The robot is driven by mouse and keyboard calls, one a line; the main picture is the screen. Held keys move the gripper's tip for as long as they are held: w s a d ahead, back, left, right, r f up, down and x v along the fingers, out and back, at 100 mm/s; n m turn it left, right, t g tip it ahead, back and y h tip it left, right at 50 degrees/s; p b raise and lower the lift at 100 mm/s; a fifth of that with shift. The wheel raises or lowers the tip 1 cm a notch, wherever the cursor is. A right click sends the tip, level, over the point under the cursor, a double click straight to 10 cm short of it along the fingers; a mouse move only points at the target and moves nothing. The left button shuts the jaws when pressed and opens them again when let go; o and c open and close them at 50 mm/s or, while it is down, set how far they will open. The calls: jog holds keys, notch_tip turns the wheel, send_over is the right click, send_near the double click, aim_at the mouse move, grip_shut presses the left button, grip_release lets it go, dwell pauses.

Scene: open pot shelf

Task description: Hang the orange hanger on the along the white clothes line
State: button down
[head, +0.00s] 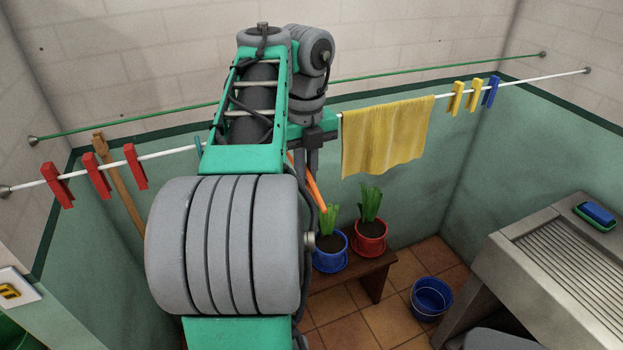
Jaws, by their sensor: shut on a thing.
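The white clothes line (313,120) runs across the picture, rising from the left wall to the right wall, partly hidden behind my arm. My gripper (313,172) points down near the middle, just left of the yellow cloth. It is shut on the orange hanger (318,195), of which only a slanted orange strip shows below the fingers. The rest of the hanger is hidden behind my arm. I cannot tell whether the hanger touches the line.
Several red pegs (97,176) sit on the line at left. A yellow cloth (387,136), yellow pegs (457,98) and a blue peg (490,92) are at right. A green line (400,70) runs behind. Potted plants (369,236) stand on a bench below; a sink (560,270) is at right.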

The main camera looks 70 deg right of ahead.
jog(key=shift+w+d, duration=0.65)
notch_tip(320, 180, down, 2)
jog(key=shift+f+b, duration=0.25)
jog(key=shift+b, duration=0.9)
jog(key=c, duration=1.4)
grip_release()
notch_tip(320, 180, up, 8)
jog(key=p, duration=0.7)
jog(key=shift+p, duration=0.3)
